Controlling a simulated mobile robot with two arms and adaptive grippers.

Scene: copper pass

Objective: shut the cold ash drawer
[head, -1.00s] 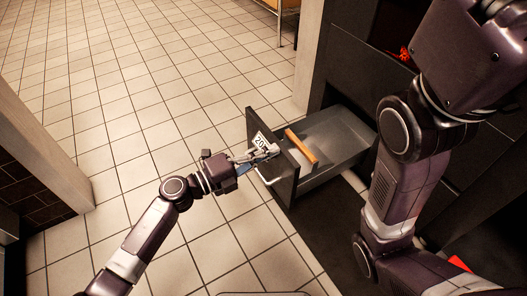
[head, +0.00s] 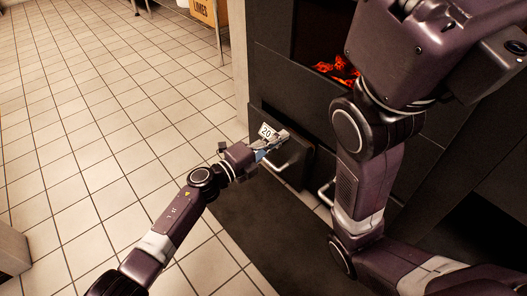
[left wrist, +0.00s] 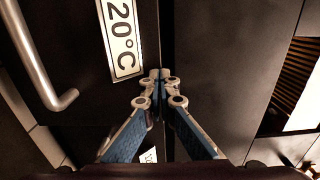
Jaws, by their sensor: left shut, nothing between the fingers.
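The ash drawer's dark front (head: 299,160) bears a white label reading 20 (head: 267,131), shown as 20°C (left wrist: 121,38) in the left wrist view, so it is the cold one. Its bar handle (head: 279,178) also shows in the left wrist view (left wrist: 45,62). My left gripper (head: 281,137) is shut and empty, fingertips at the drawer front beside the label (left wrist: 158,75). My right gripper is out of view.
Red glowing coals (head: 338,72) lie in an opening above the drawer. Another bar handle (head: 325,191) is to the right, close by my right arm. A dark mat (head: 245,225) lies on the tiled floor. A box marked limes (head: 203,10) stands at the back.

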